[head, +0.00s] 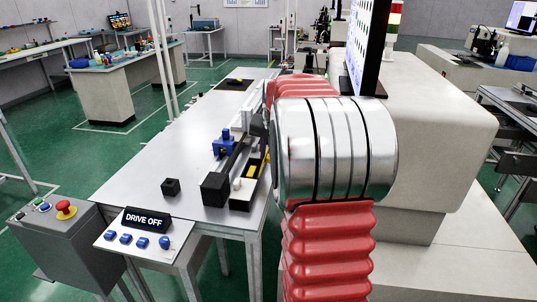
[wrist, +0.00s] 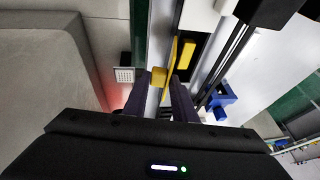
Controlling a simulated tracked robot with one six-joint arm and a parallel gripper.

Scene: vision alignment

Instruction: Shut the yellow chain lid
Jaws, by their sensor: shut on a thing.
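The yellow chain lid (wrist: 170,70) shows in the wrist view as a narrow upright yellow piece with a small block at its lower left. A second yellow piece (wrist: 186,54) lies just right of it. My gripper (wrist: 160,82) has its two dark fingers on either side of the lid's lower part and is shut on it. The exact contact is partly hidden by the fingers. In the head view a yellow strip (head: 253,167) shows on the bench fixture beside my arm. My gripper is hidden there behind my arm.
A blue bracket (head: 223,146) and a black rail with a black block (head: 214,189) stand left of the strip. A loose black cube (head: 171,187) lies on the grey bench (head: 150,160). A large beige machine (head: 440,95) stands close on the right.

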